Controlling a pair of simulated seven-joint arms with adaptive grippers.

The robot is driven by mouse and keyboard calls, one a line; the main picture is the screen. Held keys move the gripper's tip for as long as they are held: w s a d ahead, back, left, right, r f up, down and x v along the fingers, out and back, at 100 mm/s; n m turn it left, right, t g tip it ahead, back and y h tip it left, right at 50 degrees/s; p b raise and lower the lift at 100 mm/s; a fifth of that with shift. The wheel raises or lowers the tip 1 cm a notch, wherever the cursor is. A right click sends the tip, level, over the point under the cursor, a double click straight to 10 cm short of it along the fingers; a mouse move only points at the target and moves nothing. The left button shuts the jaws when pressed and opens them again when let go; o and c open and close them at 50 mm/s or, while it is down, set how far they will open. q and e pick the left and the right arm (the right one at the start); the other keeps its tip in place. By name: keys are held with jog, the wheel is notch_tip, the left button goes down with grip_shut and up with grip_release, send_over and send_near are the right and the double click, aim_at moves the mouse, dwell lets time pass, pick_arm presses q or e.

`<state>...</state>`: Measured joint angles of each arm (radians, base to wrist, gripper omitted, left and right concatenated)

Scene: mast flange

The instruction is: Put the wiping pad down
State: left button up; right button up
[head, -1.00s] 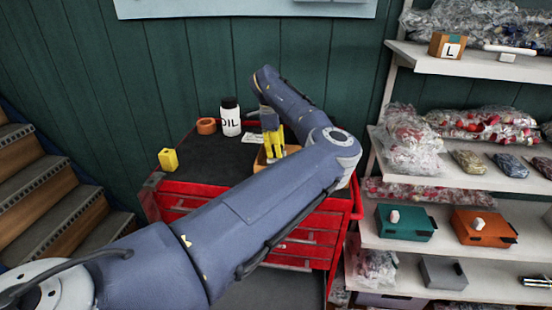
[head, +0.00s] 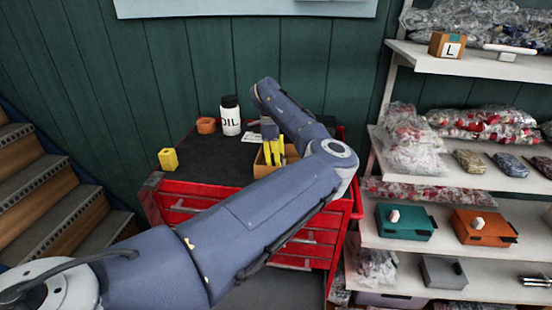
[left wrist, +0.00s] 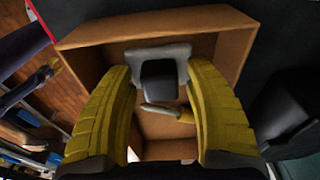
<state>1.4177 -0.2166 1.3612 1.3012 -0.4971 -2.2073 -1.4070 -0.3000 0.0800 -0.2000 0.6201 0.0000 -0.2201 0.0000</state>
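The wiping pad (left wrist: 158,55) appears to be the light grey piece with a black block on top, inside a brown open box (left wrist: 242,40) in the left wrist view. My left gripper (left wrist: 160,68) has yellow fingers spread on both sides of the pad, with gaps between them and the black block. In the head view the left gripper (head: 274,155) points down into the box (head: 262,170) on the red tool cart (head: 185,190). The pad is hidden there. My right gripper is not in view.
A small yellow-handled item (left wrist: 170,112) lies in the box below the pad. An oil bottle (head: 230,116), an orange ring (head: 206,125) and a yellow block (head: 168,159) stand on the dark cart top. Shelves (head: 500,185) with goods are at right.

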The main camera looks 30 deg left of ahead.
aim_at(272, 155)
pick_arm(q)
jog(key=shift+r, duration=0.1)
notch_tip(272, 155, up, 12)
jog(key=a, duration=0.1)
jog(key=shift+s+a, duration=0.2)
jog(key=shift+s, duration=0.1)
dwell(0.3)
